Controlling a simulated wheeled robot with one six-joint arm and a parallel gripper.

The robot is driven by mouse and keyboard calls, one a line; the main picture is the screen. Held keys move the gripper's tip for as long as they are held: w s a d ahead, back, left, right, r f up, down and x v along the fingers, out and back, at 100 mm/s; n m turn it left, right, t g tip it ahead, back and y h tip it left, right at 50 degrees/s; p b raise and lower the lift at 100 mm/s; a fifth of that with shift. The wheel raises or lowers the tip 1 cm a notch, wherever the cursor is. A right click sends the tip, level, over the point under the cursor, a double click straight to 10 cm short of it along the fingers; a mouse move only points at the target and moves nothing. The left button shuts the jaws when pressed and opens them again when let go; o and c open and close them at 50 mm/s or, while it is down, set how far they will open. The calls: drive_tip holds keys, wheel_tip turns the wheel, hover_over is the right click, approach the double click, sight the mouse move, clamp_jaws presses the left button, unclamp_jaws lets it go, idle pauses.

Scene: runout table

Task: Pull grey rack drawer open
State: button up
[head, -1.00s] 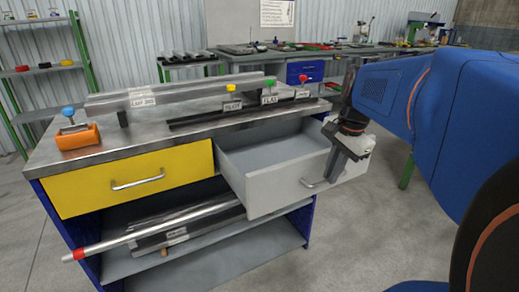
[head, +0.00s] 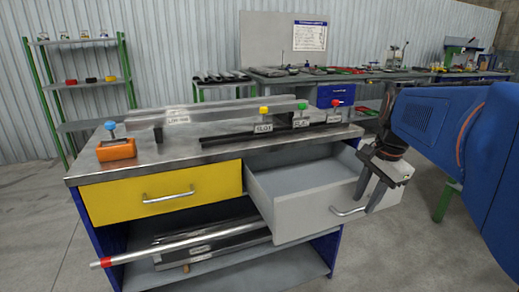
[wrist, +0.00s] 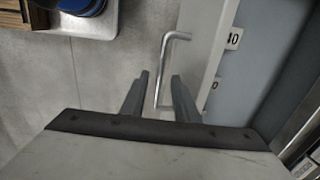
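The grey drawer (head: 300,222) stands well out of the bench, to the right of the shut yellow drawer (head: 165,193). Its inside looks empty. Its silver bar handle (head: 347,212) is on the front panel and also shows in the wrist view (wrist: 163,65). My gripper (head: 370,194) points down at the handle's right end. In the wrist view my gripper's two fingers (wrist: 158,92) are apart, with the handle's end lying in the gap between them. I see a gap beside the bar and no clear grip on it.
The steel bench top (head: 215,152) carries an orange block (head: 116,150) with a blue knob, and labelled bars. A red-tipped rod (head: 185,243) lies on the shelf below. The floor in front is clear. A green rack (head: 85,90) stands at the back left.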

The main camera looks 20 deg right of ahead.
drive_tip(key=s+r, duration=0.3)
drive_tip(key=r, duration=1.3)
drive_tip(key=shift+f, duration=0.1)
